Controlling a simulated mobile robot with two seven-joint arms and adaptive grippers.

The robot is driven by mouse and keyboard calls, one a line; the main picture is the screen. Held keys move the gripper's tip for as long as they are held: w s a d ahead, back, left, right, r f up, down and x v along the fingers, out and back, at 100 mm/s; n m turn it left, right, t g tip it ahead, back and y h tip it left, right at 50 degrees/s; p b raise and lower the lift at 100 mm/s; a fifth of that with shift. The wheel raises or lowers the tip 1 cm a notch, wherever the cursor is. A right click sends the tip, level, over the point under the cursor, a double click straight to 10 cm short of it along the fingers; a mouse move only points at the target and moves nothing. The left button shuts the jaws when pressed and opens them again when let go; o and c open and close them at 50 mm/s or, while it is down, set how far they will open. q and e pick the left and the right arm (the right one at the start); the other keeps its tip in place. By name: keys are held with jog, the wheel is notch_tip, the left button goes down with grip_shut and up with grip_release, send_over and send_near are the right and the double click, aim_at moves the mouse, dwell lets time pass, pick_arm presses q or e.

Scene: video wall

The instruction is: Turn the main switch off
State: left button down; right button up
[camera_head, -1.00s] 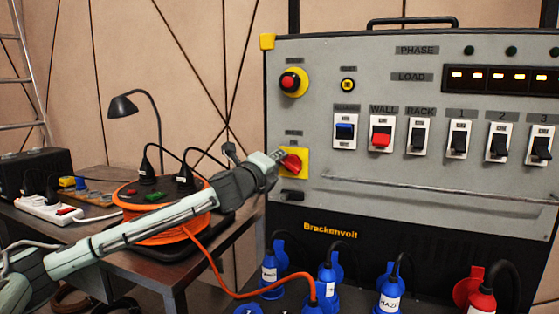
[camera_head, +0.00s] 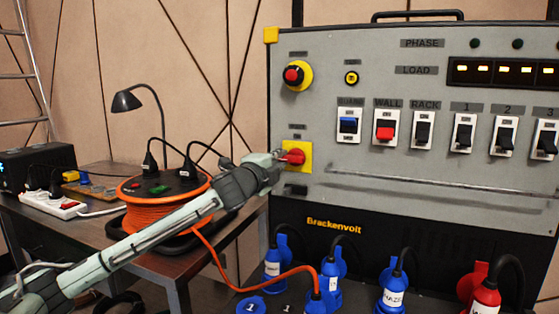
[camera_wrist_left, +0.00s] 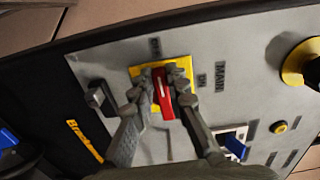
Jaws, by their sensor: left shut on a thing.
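The main switch (camera_head: 295,157) is a red handle on a yellow plate (camera_head: 304,147), at the left side of the grey panel (camera_head: 400,165). It lies about level across its plate in the head view. In the left wrist view the red handle (camera_wrist_left: 163,98) has a white line along it and lines up roughly with a small label beside the plate, apparently OFF. My left gripper (camera_head: 284,158) is at the switch, and in the left wrist view its two fingers (camera_wrist_left: 162,92) are closed on either side of the handle. My right gripper is not in view.
A yellow-ringed red button (camera_head: 292,75) sits above the switch, and rocker switches (camera_head: 385,130) stand to its right. A long rail (camera_head: 430,182) crosses the panel below. An orange cable reel (camera_head: 165,205) stands on the table under my left arm. Blue plugs (camera_head: 330,280) are below.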

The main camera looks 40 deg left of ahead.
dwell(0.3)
pick_arm(q)
jog(key=c, duration=1.5)
grip_release()
jog(key=shift+s, duration=0.1)
jog(key=shift+s+f, duration=0.1)
jog(key=shift+s, duration=0.15)
jog(key=v, duration=1.1)
jog(key=shift+d, duration=0.2)
jog(key=shift+s, duration=0.15)
